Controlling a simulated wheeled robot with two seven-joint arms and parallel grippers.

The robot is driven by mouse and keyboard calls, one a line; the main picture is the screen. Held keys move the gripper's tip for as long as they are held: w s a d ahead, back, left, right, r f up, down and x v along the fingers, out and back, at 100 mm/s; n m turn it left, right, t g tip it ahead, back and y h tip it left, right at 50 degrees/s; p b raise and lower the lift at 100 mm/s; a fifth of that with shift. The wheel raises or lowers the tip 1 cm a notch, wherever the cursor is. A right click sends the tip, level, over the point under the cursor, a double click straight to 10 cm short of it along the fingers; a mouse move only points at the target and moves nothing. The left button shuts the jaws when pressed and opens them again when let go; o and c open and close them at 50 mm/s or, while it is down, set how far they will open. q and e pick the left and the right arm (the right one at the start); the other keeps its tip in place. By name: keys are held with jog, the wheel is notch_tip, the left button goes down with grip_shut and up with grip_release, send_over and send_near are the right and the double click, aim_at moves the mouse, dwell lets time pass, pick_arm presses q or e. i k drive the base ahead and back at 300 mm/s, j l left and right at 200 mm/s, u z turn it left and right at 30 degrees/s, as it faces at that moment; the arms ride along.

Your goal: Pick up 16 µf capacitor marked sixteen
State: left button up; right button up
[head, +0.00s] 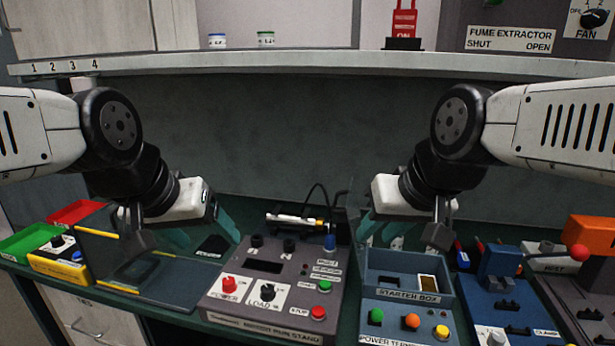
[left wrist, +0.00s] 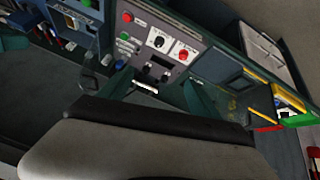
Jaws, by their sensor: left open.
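I cannot make out a capacitor marked sixteen for certain. Some small red and blue upright parts (head: 468,252) stand right of the starter box, too small to read. My left gripper (head: 203,232) is open and empty above the bench, left of the motor run stand (head: 252,294). In the left wrist view its two teal fingers are spread apart (left wrist: 157,95), with the stand beyond them. My right gripper (head: 388,235) hangs behind the starter box (head: 408,296). Its fingers look spread with nothing between them, and the wrist partly hides the area behind.
A dark tray (head: 180,290) lies left of the stand. Green (head: 28,243) and red (head: 76,212) bins stand at far left. A blue fixture (head: 500,290) is at right.

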aim_at(397, 244)
jog(key=i+j, duration=0.1)
jog(key=j, duration=0.25)
jog(key=i+j, duration=0.1)
jog(key=j, duration=0.2)
jog(key=i+j+z, duration=0.1)
jog(key=j, duration=0.25)
jog(key=i+j, duration=0.1)
jog(key=j, duration=0.25)
jog(key=j+z, duration=0.1)
jog(key=z, duration=1.3)
